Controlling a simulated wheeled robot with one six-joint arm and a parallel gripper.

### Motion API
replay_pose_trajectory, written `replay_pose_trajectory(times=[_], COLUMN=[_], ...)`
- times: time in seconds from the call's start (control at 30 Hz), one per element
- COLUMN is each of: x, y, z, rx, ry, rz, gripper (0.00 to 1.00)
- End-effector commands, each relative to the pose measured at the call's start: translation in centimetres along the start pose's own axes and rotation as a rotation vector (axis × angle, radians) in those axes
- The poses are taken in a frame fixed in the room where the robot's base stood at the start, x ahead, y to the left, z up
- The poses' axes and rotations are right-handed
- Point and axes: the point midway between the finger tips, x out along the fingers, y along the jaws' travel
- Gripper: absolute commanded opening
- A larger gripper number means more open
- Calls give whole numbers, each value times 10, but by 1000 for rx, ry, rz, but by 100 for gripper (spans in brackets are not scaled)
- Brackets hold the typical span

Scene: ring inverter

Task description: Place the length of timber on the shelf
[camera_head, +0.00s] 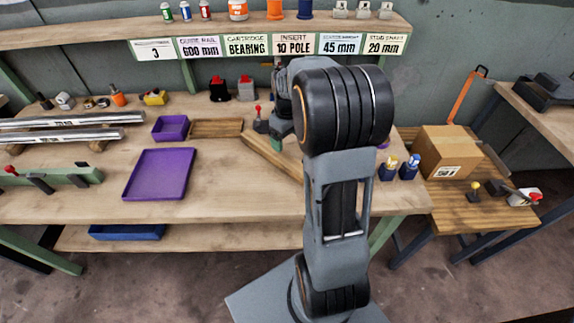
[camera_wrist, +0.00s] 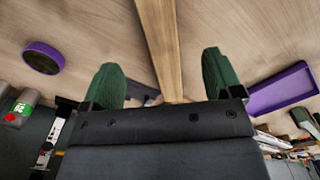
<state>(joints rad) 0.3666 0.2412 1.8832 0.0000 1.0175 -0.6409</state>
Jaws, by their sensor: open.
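The length of timber (camera_head: 268,155) lies diagonally on the workbench, its right end hidden behind my arm. It also shows in the wrist view (camera_wrist: 158,35), running between my two green fingers. My gripper (camera_wrist: 160,62) is open, with a gap on each side of the timber; I cannot tell its exact height above it. An upper shelf (camera_head: 80,36) runs along the wall behind the bench, and a lower shelf (camera_head: 205,238) is under the benchtop.
A purple tray (camera_head: 158,176), a small purple bin (camera_head: 170,127) and a flat wooden piece (camera_head: 216,128) lie left of the timber. Steel bars (camera_head: 65,136) lie far left. Cans and spools line the upper shelf.

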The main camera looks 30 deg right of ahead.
Motion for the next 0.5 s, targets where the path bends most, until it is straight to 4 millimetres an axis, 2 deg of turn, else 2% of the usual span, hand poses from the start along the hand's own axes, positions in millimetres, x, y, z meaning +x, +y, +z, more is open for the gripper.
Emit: replay_pose_trajectory(times=[0.03,0.2,0.33,0.5], x=[11,40,54,63], y=[-1,-1,-1,0], z=[0,0,0,0], rx=[-1,0,1,2], ry=[-4,-3,-2,0], rz=[-3,-2,-1,0], gripper=[85,85,85,85])
